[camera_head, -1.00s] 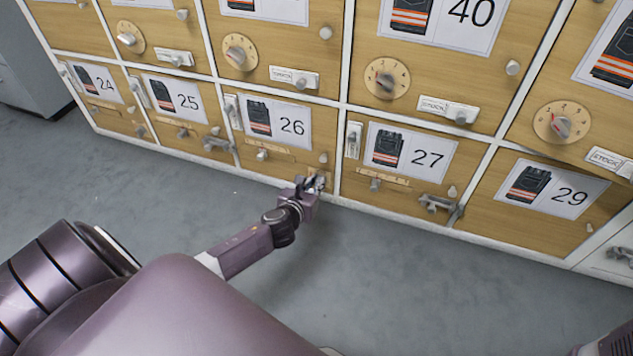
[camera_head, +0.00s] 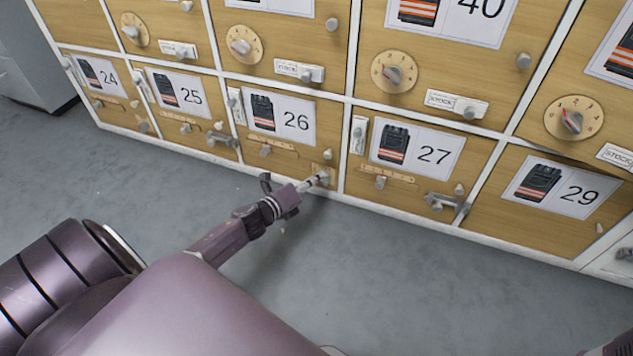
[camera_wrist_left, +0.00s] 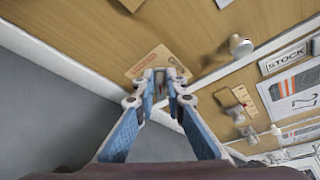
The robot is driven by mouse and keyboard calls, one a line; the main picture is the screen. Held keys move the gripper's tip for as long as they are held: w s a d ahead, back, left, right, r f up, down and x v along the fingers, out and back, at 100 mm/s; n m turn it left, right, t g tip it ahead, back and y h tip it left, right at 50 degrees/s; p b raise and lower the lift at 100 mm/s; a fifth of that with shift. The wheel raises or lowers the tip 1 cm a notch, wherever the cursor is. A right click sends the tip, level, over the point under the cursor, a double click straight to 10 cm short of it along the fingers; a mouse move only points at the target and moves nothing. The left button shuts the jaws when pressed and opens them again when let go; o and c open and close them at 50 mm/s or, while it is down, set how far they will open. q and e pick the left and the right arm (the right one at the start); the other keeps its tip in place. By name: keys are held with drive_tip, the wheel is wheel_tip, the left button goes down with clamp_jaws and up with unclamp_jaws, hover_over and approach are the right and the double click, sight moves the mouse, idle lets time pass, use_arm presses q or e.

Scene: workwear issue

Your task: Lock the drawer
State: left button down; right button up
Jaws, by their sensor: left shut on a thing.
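The drawer marked 26 (camera_head: 235,150) has a wooden front flush with its neighbours, as far as I can tell. A small tan lock plate (camera_head: 326,167) sits at its lower right corner and also shows in the left wrist view (camera_wrist_left: 142,65). My left gripper (camera_head: 318,179) reaches this plate from the lower left. In the left wrist view its blue-padded fingers (camera_wrist_left: 166,88) converge on a small grey lock piece (camera_wrist_left: 160,71) in front of the plate. The fingers are shut on it and hide most of it. My right gripper is out of view.
Drawer 27 (camera_head: 410,185) to the right has a protruding grey latch (camera_head: 440,201); drawer 25 has a similar latch (camera_head: 220,137). Round dials, such as one above drawer 27 (camera_head: 394,72), and small knobs stick out from the upper row. The grey floor (camera_head: 400,290) in front is clear.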

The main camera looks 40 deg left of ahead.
use_arm(q)
drive_tip(key=shift+a+f+n+t+h+b, duration=0.1)
drive_tip(key=shift+f+n+t+h+b, duration=0.3)
drive_tip(key=shift+n+b, duration=0.5)
drive_tip(key=shift+a+f+n+t+h+b, duration=0.15)
drive_tip(key=shift+n+t+b, duration=0.35)
drive_tip(key=shift+n, duration=0.65)
drive_tip(key=shift+a+f+n+t+h+b, duration=0.15)
drive_tip(key=shift+n+t+h+b, duration=0.25)
drive_tip(key=shift+n+b, duration=0.5)
drive_tip(key=shift+d+n, duration=0.1)
drive_tip(key=shift+n, duration=0.25)
drive_tip(key=c, duration=2)
unclamp_jaws()
drive_tip(key=shift+s, duration=0.15)
drive_tip(key=s, duration=0.4)
drive_tip(key=s+a, duration=0.1)
drive_tip(key=s, duration=0.6)
drive_tip(key=shift+s+a, duration=0.35)
drive_tip(key=shift+a, duration=0.05)
